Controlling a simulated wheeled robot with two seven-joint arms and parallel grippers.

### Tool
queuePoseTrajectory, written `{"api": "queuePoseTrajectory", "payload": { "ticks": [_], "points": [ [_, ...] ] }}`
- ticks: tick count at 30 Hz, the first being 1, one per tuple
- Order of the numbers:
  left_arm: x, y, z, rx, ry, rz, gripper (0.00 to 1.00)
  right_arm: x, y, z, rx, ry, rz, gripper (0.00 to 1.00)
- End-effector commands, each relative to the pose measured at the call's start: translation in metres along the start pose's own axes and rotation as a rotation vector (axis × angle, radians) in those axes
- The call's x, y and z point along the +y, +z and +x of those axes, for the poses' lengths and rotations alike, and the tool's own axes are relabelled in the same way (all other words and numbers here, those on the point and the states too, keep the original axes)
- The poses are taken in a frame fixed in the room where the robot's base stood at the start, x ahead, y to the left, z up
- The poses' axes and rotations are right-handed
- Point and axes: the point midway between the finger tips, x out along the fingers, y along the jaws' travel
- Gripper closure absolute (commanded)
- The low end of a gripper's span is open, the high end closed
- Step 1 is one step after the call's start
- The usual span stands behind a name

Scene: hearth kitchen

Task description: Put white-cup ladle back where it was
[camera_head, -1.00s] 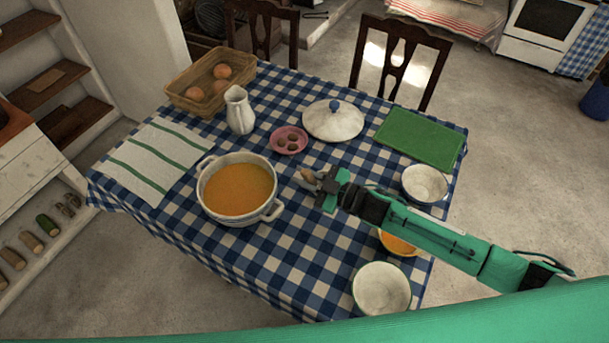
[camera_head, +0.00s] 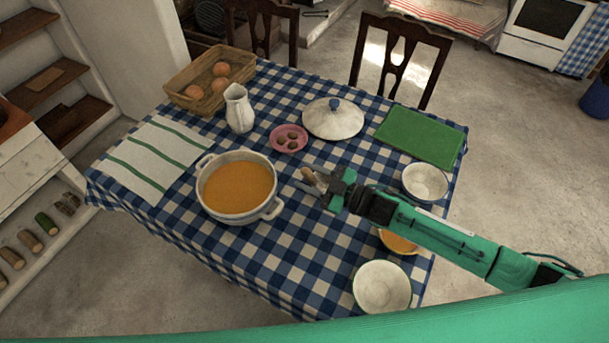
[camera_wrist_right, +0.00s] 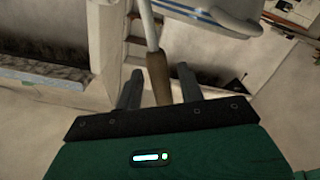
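My right gripper (camera_head: 312,186) is over the checked table, just right of the white pot (camera_head: 205,200) of orange soup. In the right wrist view its two fingers (camera_wrist_right: 158,88) stand apart, with a brown handle (camera_wrist_right: 158,72) between them. Gaps show on both sides of the handle. A thin pale shaft (camera_wrist_right: 150,25) runs up from it and out of the picture. The brown handle also shows small at the fingertips in the head view (camera_head: 309,176). This looks like the ladle; its cup is not seen. My left gripper is out of view.
Right of the pot are a white bowl (camera_head: 425,182), a bowl of orange soup (camera_head: 398,242) partly under my arm, and another white bowl (camera_head: 381,287). Behind are a lid (camera_head: 333,119), a green board (camera_head: 420,137), a pink dish (camera_head: 289,139) and a white jug (camera_head: 238,108).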

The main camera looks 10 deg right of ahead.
Motion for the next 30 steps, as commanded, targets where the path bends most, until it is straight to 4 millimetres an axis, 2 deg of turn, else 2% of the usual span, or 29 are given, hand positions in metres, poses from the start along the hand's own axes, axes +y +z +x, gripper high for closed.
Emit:
{"api": "queuePoseTrajectory", "payload": {
  "ticks": [6,12,30],
  "points": [
    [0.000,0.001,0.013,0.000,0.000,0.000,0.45,-0.002,0.003,-0.036,-0.003,-0.001,-0.001,0.61],
    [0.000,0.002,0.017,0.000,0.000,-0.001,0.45,-0.001,0.001,-0.055,0.000,-0.001,0.000,0.61],
    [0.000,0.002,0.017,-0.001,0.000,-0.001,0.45,-0.001,0.000,-0.058,0.000,-0.001,0.000,0.61]
  ]
}}
